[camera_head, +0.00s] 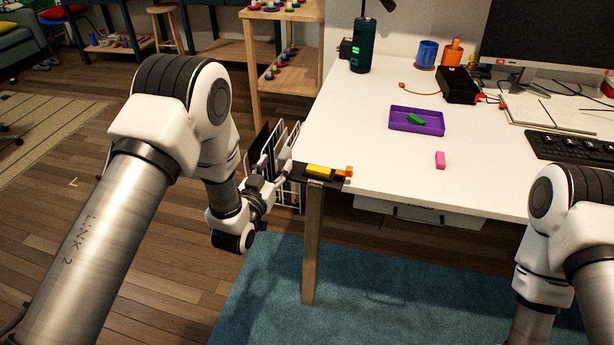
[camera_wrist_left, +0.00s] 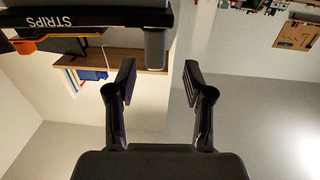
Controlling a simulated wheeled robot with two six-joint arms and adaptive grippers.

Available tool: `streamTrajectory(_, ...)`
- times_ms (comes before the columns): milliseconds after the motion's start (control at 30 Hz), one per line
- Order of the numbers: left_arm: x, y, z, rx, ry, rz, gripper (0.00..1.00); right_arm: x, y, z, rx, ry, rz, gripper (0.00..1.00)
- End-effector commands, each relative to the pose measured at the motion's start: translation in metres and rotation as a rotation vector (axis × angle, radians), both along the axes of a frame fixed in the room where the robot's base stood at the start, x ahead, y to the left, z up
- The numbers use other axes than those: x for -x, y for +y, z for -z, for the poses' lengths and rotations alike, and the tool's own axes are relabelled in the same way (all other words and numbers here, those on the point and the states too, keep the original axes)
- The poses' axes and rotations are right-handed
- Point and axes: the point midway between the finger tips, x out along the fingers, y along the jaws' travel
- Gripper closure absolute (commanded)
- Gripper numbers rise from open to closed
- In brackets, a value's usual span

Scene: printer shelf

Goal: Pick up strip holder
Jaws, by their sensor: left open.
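The strip holder (camera_head: 309,178), a dark flat holder with a yellow block (camera_head: 319,171) on it and an orange piece (camera_head: 349,171) at its right end, lies at the near left corner of the white desk. In the left wrist view the dark holder (camera_wrist_left: 100,14) shows at the top left with the word STRIPS on its side. My left gripper (camera_head: 283,172) is just left of the holder, beside the desk edge. In its wrist view the left gripper (camera_wrist_left: 158,72) has its fingers apart with nothing between them. My right gripper is out of the picture.
A white wire rack (camera_head: 290,193) stands beside the desk, close to my left gripper. The white desk (camera_head: 375,195) bears a purple tray (camera_head: 398,122), a pink block (camera_head: 440,160), a keyboard (camera_head: 575,150) and a dark green cylinder (camera_head: 362,47). Its near left part is mostly clear.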

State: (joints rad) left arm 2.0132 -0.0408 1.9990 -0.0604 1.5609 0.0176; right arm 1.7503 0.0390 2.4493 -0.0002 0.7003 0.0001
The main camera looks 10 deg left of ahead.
Motion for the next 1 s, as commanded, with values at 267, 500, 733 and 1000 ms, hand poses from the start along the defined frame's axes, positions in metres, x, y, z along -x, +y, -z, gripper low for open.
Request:
streamTrajectory(267, -0.045, -0.007, -0.004, 0.001, -0.001, -0.001, 0.48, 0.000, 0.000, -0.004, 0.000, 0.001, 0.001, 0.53)
streamTrajectory(500, -0.055, -0.008, -0.003, 0.001, 0.002, -0.001, 0.48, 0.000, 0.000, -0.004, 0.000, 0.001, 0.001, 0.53)
streamTrajectory(733, -0.055, -0.008, -0.003, 0.001, 0.003, -0.001, 1.00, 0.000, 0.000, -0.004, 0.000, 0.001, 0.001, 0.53)
streamTrajectory(1000, -0.055, -0.008, -0.003, 0.001, 0.003, -0.001, 1.00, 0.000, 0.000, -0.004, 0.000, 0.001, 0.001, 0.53)
